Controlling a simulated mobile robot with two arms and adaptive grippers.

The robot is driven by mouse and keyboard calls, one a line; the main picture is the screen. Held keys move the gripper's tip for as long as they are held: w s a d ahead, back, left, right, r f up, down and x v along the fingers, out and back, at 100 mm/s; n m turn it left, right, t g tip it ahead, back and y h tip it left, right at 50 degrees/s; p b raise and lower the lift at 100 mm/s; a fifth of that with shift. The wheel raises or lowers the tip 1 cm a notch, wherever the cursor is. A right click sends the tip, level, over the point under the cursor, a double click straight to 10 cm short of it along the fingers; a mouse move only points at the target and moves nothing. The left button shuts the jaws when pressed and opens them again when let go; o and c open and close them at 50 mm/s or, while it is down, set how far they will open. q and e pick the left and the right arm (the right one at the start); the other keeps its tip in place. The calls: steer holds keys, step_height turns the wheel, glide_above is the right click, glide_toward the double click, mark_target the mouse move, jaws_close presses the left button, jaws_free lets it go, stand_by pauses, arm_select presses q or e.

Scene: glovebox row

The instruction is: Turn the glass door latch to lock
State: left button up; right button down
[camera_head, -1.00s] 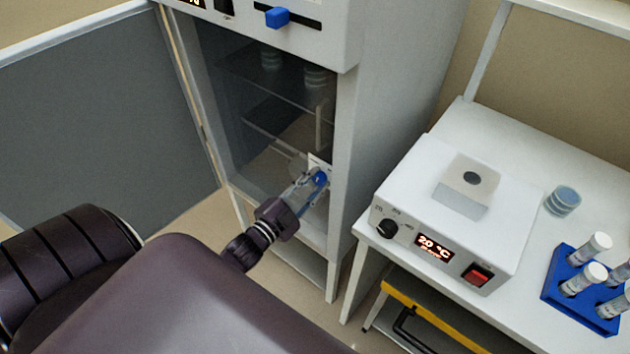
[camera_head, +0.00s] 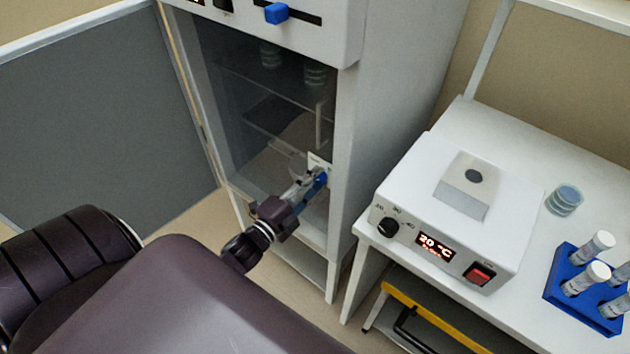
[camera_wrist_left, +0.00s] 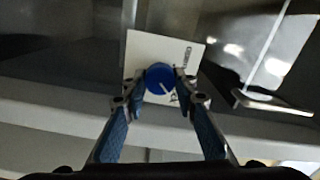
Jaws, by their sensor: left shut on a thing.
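The glass door (camera_head: 262,132) of the tall grey cabinet is closed. The latch is a round blue knob (camera_wrist_left: 159,78) with a white pointer line, on a white label plate (camera_wrist_left: 150,50) with partly hidden print. In the left wrist view the pointer slants toward the lower right of the picture. My left gripper (camera_wrist_left: 160,84) is shut on the knob, one finger on each side. In the head view my left gripper (camera_head: 318,178) covers most of the latch at the door's right edge. My right gripper is in neither view.
A door handle (camera_head: 319,125) stands out just above the latch. To the right, a white table carries a heater box (camera_head: 450,215) reading 20 °C, a stack of dishes (camera_head: 564,200) and a blue tube rack (camera_head: 580,290). A grey panel (camera_head: 100,130) stands at left.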

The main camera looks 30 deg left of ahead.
arm_select(q)
steer(key=o, duration=1.2)
steer(key=shift+c, duration=0.2)
steer(key=s, duration=1.2)
steer(key=shift+a, duration=0.45)
steer(key=s+d+f+n+g+y, duration=0.15)
steer(key=s+f+n+g, duration=0.25)
steer(key=f, duration=1)
steer(key=s+d+f+n+g, duration=0.2)
steer(key=s+f+n+g, duration=0.15)
steer(key=f, duration=0.95)
steer(key=s+d+f+n+g, duration=0.4)
steer(key=s+f+g, duration=0.1)
steer(key=s+f, duration=0.6)
step_height(320, 180, down, 2)
steer(key=shift+s+f, duration=0.25)
steer(key=shift+s, duration=0.1)
steer(key=s+f+g, duration=0.1)
steer(key=s+f, duration=0.1)
steer(key=s, duration=0.2)
steer(key=s+d+f+n+g, duration=0.1)
steer(key=s+g, duration=0.1)
steer(key=s, duration=0.2)
steer(key=s+d+f+n+g, duration=0.1)
steer(key=s+f, duration=0.1)
steer(key=s, duration=0.2)
steer(key=shift+s+f+g, duration=0.25)
steer(key=shift+s+f, duration=0.05)
steer(key=shift+s, duration=0.05)
steer(key=shift+c, duration=0.3)
